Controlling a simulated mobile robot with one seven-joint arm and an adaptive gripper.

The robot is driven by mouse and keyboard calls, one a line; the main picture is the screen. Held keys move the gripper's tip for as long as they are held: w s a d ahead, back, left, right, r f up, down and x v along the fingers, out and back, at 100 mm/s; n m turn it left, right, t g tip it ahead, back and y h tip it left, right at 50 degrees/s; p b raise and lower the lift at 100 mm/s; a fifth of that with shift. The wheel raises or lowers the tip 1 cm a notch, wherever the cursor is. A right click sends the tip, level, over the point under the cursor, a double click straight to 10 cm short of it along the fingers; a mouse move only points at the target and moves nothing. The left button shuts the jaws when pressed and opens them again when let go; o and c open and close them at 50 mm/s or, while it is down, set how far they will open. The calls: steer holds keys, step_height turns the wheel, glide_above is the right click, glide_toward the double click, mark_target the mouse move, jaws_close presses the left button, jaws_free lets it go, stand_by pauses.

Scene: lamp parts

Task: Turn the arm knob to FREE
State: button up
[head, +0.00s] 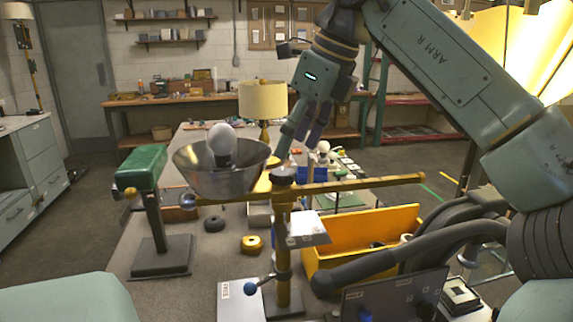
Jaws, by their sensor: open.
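A brass post (284,222) stands upright on the bench and carries a horizontal brass arm (350,186). Lower on the post, a lever ends in a blue ball (250,288), beside a pale plate (238,305) with small lettering, possibly FREE. I cannot tell for sure which of these is the arm knob, or its setting. My gripper (303,135) is open and empty, its fingers pointing down above and behind the post top, apparently apart from it.
A metal bowl-shaped shade (188,170) with a bulb (221,140) is left of the post. A green-headed stand (142,165) is farther left. A yellow bin (345,262), a dark panel (385,305) and thick dark hoses crowd the right.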

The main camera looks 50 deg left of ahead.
mark_target(284, 171)
steer(key=x, duration=0.6)
steer(key=shift+c, duration=0.2)
steer(key=c, duration=1.1)
steer(key=shift+n, duration=0.4)
steer(key=n+g, duration=0.1)
steer(key=n, duration=0.1)
steer(key=n+g+h, duration=0.1)
steer(key=n, duration=0.2)
steer(key=shift+w+a+n+h, duration=0.15)
steer(key=shift+a+n+h, duration=0.05)
steer(key=shift+n+h, duration=0.1)
steer(key=n+h, duration=0.1)
steer(key=n, duration=0.1)
steer(key=n+g+h, duration=0.1)
steer(key=n, duration=0.2)
steer(key=shift+w+a+n, duration=0.1)
steer(key=shift+n, duration=0.2)
